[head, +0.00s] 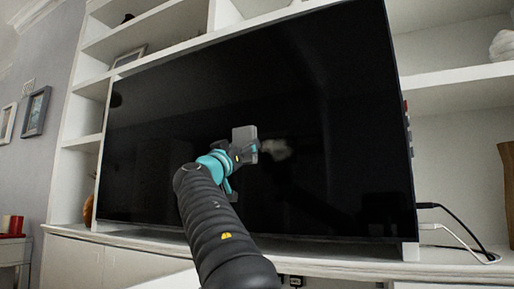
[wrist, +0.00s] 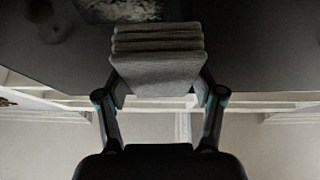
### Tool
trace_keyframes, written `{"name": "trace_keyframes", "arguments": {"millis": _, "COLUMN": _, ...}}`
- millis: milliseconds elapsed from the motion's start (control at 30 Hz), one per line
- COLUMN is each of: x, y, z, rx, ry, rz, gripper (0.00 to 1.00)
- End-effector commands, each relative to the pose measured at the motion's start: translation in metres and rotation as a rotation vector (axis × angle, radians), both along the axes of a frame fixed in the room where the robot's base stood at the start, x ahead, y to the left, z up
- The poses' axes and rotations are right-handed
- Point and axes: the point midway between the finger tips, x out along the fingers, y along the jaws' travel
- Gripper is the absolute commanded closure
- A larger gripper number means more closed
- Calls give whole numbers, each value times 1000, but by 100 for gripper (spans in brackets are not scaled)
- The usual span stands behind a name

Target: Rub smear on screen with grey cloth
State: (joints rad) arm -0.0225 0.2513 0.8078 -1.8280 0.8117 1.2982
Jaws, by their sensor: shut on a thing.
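The large black screen (head: 330,130) stands upright in a white shelf unit. A pale grey smear (head: 275,149) is on it near the middle, just right of my gripper (head: 240,150). In the wrist view, the smear (wrist: 118,10) shows at the top edge, beyond the cloth and a little to the left. My gripper (wrist: 160,85) is shut on the folded grey cloth (wrist: 158,62), which is held between both fingers. The cloth (head: 244,135) also shows in the head view, in front of the screen, left of the smear. I cannot tell whether it touches the screen.
White shelves (head: 455,90) surround the screen. Cables (head: 455,228) run out at its lower right, and a brown vase (head: 507,185) stands at the right edge. A framed picture (head: 36,111) hangs on the left wall.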

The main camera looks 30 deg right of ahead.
Motion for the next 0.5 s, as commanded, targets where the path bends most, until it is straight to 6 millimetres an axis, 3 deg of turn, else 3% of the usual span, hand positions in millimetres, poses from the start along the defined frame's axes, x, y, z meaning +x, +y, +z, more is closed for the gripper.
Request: {"name": "trace_keyframes", "arguments": {"millis": 500, "x": 26, "y": -36, "z": 0, "rx": -1, "ry": 0, "rz": -1, "gripper": 60}}
